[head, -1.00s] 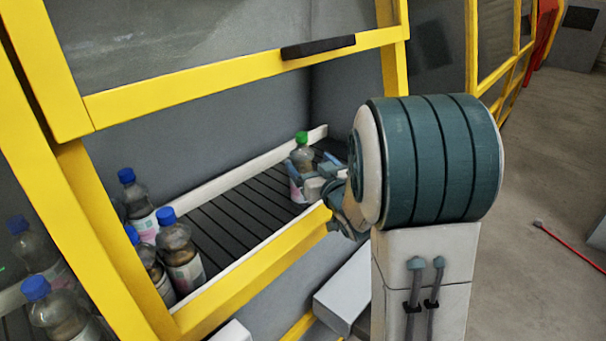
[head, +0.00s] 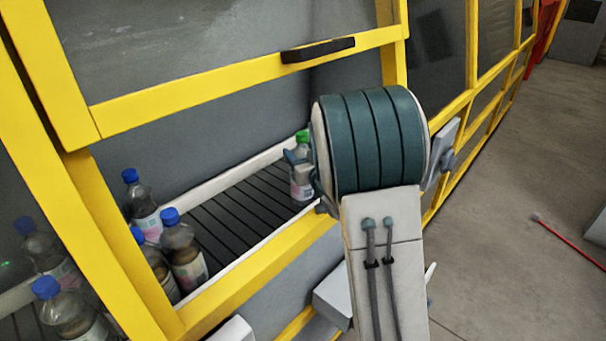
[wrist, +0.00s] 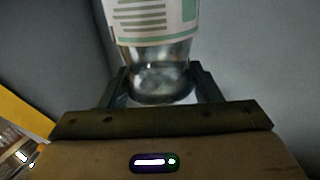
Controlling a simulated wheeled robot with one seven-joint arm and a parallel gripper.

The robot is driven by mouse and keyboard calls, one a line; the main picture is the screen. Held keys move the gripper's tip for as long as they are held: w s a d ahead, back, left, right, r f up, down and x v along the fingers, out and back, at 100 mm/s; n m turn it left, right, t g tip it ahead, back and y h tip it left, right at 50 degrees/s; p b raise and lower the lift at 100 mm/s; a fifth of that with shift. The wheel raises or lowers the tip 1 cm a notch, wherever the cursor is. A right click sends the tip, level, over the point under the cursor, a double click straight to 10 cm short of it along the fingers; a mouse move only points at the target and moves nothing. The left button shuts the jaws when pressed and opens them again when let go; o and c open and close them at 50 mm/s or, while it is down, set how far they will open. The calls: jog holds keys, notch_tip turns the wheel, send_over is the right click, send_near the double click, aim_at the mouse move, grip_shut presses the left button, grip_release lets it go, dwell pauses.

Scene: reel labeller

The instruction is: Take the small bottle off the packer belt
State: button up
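The small bottle (head: 302,176) has a green cap and a pale label. It is upright at the right end of the packer belt (head: 235,212) in the head view. My gripper (head: 305,172) is at this bottle, partly hidden behind my forearm. In the wrist view the bottle (wrist: 160,50) stands between the two fingers of my gripper (wrist: 160,88), which lie close against its sides; the gripper looks shut on it. Its cap is out of that view. I cannot tell whether its base touches the belt.
Several blue-capped bottles (head: 185,250) stand at the left end of the belt. A yellow frame (head: 255,278) edges the opening in front, and a raised yellow-framed window (head: 240,80) hangs above. A white rail (head: 225,180) runs behind the belt. The middle of the belt is clear.

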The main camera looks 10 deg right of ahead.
grip_shut()
jog(key=shift+r, duration=0.15)
